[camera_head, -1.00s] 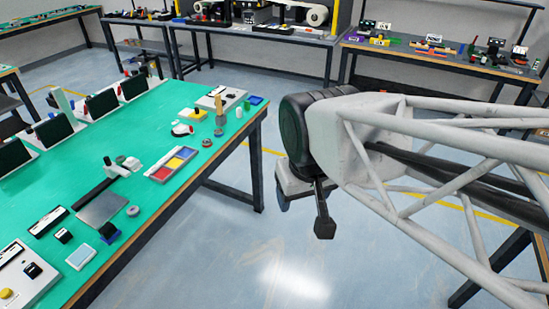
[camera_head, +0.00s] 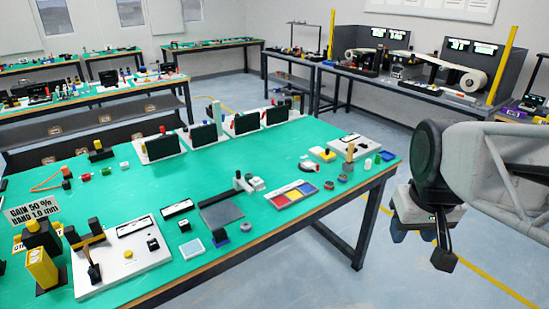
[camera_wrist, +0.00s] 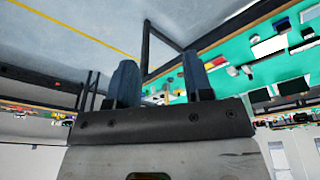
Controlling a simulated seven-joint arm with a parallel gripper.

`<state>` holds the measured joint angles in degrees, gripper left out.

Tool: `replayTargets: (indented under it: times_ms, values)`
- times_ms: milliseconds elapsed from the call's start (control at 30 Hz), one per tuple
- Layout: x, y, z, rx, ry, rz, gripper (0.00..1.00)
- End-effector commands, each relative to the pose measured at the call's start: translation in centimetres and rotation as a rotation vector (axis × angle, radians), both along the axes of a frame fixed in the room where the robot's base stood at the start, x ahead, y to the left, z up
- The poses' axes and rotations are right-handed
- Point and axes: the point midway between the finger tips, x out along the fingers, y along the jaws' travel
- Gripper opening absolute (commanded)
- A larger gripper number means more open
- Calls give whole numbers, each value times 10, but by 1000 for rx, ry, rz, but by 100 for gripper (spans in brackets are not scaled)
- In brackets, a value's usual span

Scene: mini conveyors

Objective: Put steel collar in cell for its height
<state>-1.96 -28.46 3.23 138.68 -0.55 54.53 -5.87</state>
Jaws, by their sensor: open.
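A small grey ring that looks like the steel collar (camera_head: 246,227) lies on the green tabletop (camera_head: 330,222), just below a dark grey plate in the head view. A second small dark round piece (camera_head: 328,185) lies right of the tray; I cannot tell if it is also a collar. The tray (camera_head: 270,199) has red, yellow and blue cells, which look empty. My gripper (camera_head: 413,235) hangs over the floor, right of the table, apart from everything. Its two blue fingers are spread with nothing between them, as the wrist view (camera_wrist: 160,82) also shows.
A grey plate (camera_head: 222,214) with a small device lies left of the tray. A white board with a tan post (camera_head: 348,158) stands at the table's right corner. Dark screens (camera_head: 203,138) line the back edge.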

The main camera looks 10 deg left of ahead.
Motion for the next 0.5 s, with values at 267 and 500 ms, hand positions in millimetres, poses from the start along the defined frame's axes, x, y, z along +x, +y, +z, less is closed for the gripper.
replayTargets:
  times_ms: [267,500]
  values:
    - [64,18,18,-20,17,133,47]
    - [119,37,27,-36,33,245,47]
